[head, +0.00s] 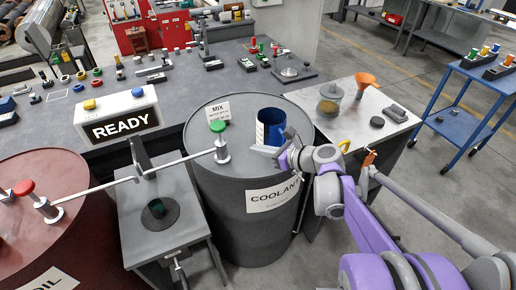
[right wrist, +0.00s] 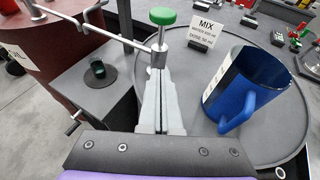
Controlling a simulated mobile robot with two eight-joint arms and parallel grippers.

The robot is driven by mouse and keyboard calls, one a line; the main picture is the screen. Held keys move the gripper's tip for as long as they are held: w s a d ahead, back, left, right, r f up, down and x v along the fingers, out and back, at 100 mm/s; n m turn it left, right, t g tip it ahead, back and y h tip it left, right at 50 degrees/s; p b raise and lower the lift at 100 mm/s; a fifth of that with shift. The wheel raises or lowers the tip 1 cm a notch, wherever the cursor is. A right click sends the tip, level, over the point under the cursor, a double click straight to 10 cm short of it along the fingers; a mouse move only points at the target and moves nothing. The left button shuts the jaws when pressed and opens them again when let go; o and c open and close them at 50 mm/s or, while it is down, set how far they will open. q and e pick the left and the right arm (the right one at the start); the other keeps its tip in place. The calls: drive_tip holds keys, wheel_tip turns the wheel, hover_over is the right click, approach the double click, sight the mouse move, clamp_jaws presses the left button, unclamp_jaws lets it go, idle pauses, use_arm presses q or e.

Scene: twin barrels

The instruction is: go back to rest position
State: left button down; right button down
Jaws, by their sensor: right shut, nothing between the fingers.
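My right gripper (head: 262,150) is shut and empty, above the top of the grey coolant barrel (head: 225,165). In the right wrist view its two pale fingers (right wrist: 160,85) lie together, pointing toward the post under the green knob (right wrist: 162,17). A blue jug with a handle (right wrist: 255,85) stands upright on the barrel top, to the right of the fingers and apart from them in that view. In the head view the jug (head: 271,117) is just behind the gripper, which hides its lower part. My left gripper is not in view.
A red-knobbed post (head: 25,188) tops the oil barrel (head: 60,235) at left. A small stand (head: 160,205) holding a dark green cup lies between the barrels. A READY sign (head: 120,127) stands behind. A metal side table (head: 350,125) carries a jar and orange funnel.

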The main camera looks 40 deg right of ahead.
drive_tip(key=s+a+f+n+g, duration=0.3)
drive_tip(key=a+n, duration=0.4)
drive_tip(key=a, duration=0.1)
drive_tip(key=s+a+f+n+g, duration=0.2)
drive_tip(key=s+a+f+n, duration=0.1)
drive_tip(key=a+n, duration=0.4)
drive_tip(key=s+a+f+n+g+h, duration=0.1)
drive_tip(key=s+a+f+n, duration=0.1)
drive_tip(key=s+n, duration=0.3)
drive_tip(key=s+a+f+n+g+h+p, duration=0.1)
drive_tip(key=s+n, duration=0.4)
drive_tip(key=n, duration=0.9)
drive_tip(key=shift+s+a+f+g+h, duration=0.3)
drive_tip(key=shift+a+f+g+h, duration=0.25)
drive_tip(key=shift+a+h, duration=0.25)
